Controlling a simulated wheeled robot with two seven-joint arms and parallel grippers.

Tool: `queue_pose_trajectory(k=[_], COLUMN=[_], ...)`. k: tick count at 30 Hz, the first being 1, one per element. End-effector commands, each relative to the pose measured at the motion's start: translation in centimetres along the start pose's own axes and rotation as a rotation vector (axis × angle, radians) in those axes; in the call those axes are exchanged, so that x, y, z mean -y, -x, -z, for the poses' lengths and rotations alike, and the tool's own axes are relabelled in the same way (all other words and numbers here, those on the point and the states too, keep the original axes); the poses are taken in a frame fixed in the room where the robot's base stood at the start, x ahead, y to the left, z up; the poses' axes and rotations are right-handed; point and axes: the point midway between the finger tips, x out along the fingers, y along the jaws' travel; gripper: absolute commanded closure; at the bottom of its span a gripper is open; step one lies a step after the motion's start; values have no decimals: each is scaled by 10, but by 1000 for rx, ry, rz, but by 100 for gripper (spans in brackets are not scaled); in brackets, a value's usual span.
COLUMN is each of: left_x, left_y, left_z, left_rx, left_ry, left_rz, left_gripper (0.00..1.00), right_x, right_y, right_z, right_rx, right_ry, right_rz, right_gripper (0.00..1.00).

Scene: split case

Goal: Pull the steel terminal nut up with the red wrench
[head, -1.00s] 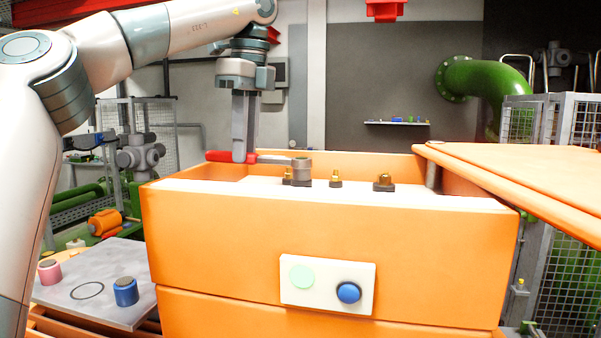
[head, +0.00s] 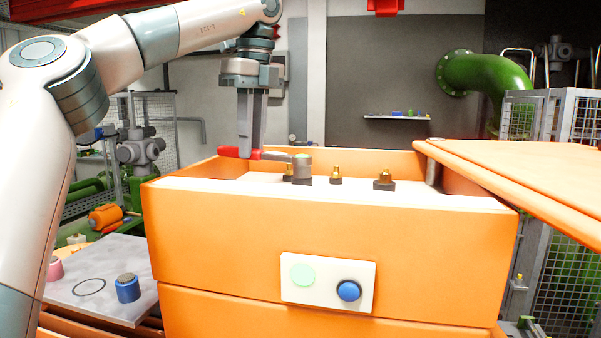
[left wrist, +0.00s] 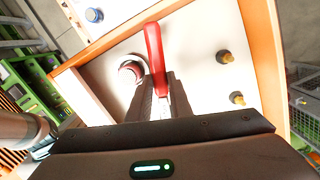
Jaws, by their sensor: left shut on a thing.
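The red wrench has a red handle (head: 228,151) and a grey ring-like head (head: 302,166). It lies about level above the white panel inside the orange case. My left gripper (head: 249,154) points straight down and is shut on the red handle. In the left wrist view the handle (left wrist: 154,48) runs up from between the fingers (left wrist: 163,92). The wrench head stands over the panel among the terminals. The steel terminal nut cannot be made out; the wrench head may cover it. My right gripper is not in view.
Brass studs with dark bases stand on the panel, one in the middle (head: 336,174) and one to the right (head: 384,181). The orange case (head: 210,225) has a raised lid (head: 520,165) at right. A blue-topped cylinder (head: 128,289) stands on a grey board at left.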

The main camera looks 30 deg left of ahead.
Motion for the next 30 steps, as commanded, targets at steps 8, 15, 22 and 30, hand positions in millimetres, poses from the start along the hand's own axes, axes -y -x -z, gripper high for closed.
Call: queue_pose_trajectory(k=[8, 15, 22, 30], left_x=[-4, -4, -4, -4], left_y=[-1, -1, -1, -1], left_z=[2, 2, 2, 3], left_rx=[0, -1, -1, -1], left_ry=[30, 30, 30, 30], left_rz=[-7, -6, -6, -5], left_gripper=[100, 100, 100, 100], right_x=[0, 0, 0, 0], right_y=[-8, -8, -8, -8], right_z=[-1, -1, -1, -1], right_rx=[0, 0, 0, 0], right_ry=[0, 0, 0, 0], right_rz=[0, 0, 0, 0], right_gripper=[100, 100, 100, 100])
